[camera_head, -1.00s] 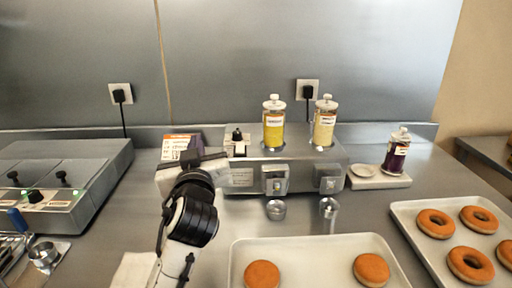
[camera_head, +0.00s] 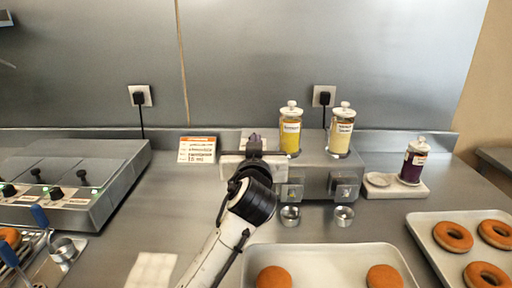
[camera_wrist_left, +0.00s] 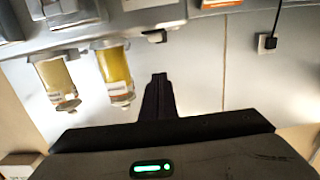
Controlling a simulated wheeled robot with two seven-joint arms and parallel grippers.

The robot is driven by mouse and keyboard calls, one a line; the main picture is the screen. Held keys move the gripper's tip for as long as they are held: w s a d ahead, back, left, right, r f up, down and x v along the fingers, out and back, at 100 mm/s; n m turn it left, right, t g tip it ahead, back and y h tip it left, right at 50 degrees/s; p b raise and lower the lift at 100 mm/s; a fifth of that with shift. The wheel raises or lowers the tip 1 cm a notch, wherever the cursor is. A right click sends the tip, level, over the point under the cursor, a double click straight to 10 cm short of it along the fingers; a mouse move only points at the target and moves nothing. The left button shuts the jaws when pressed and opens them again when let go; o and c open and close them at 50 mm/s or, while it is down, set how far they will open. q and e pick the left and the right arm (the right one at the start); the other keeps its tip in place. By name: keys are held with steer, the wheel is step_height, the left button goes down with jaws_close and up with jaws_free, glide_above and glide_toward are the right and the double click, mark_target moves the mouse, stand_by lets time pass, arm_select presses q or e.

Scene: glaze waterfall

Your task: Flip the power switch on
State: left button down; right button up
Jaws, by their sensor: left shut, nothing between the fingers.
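The dispenser (camera_head: 315,165) is a grey metal box with two filled jars on top. A small black switch on a pale plate (camera_head: 243,136) at its top left end is now largely hidden by my left gripper (camera_head: 254,143). The gripper is shut and empty, in front of that left end. In the left wrist view, its dark fingers (camera_wrist_left: 158,84) are together and point at the dispenser side, which appears upside down. I cannot tell whether the fingers touch the switch, or its position. My right gripper is not in view.
A yellow jar (camera_head: 290,131) and a cream jar (camera_head: 341,132) stand on the dispenser. A printed card (camera_head: 197,150) stands left of it. A control box (camera_head: 75,180) with black knobs is at far left. Doughnut trays (camera_head: 400,252) lie in front. A purple jar (camera_head: 414,162) is at right.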

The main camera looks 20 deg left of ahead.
arm_select(q)
steer(key=x, duration=0.3)
steer(key=shift+w+a, duration=0.1)
steer(key=shift+w, duration=0.25)
steer(key=f, duration=0.2)
steer(key=shift+w+a+f+p, duration=0.15)
steer(key=shift+w+f+p, duration=0.1)
steer(key=shift+w+p, duration=0.1)
steer(key=shift+w+f, duration=0.15)
steer(key=shift+f, duration=0.65)
